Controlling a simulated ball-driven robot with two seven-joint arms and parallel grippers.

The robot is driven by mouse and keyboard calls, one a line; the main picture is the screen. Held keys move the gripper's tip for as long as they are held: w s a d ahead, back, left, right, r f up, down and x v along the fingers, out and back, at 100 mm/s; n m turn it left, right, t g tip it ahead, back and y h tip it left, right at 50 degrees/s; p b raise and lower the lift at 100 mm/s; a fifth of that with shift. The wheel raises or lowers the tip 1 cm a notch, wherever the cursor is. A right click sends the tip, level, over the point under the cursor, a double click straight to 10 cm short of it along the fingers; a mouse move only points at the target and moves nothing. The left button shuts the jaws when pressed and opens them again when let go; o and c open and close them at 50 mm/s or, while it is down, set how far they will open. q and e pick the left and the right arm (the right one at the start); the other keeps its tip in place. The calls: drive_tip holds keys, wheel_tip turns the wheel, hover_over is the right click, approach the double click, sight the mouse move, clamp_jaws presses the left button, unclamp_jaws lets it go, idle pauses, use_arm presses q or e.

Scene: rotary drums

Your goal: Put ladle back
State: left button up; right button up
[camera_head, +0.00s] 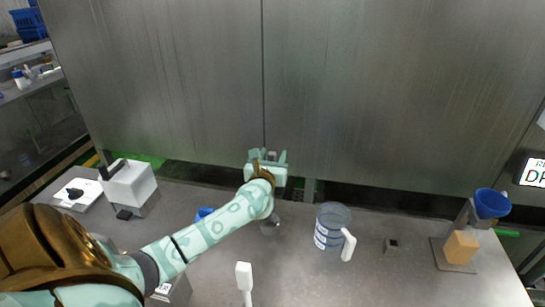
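My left arm reaches in from the lower left. Its gripper (268,156) is above the back edge of the table, in front of the metal wall. The finger parts look spread, but the view is too small to show whether something is between them. A small round greyish object (270,226) shows just below my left wrist. It could be the bowl of the ladle, but I cannot tell, and my arm hides what is above it. A white handle-like object (244,275) is at the bottom middle. I cannot make out a whole ladle. My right gripper is not in view.
A clear jug (331,224) with a white handle stands right of the arm. A blue funnel (491,203) and an orange block (461,247) are on a stand at far right. A white box device (130,184) is at left. The table between jug and stand is mostly clear.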

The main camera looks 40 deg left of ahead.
use_arm(q)
drive_tip(key=shift+r, duration=0.25)
drive_tip(key=v, duration=0.7)
drive_tip(key=shift+s+d+f+p, duration=0.1)
drive_tip(key=shift+s+p, duration=0.1)
drive_tip(key=shift+p, duration=0.2)
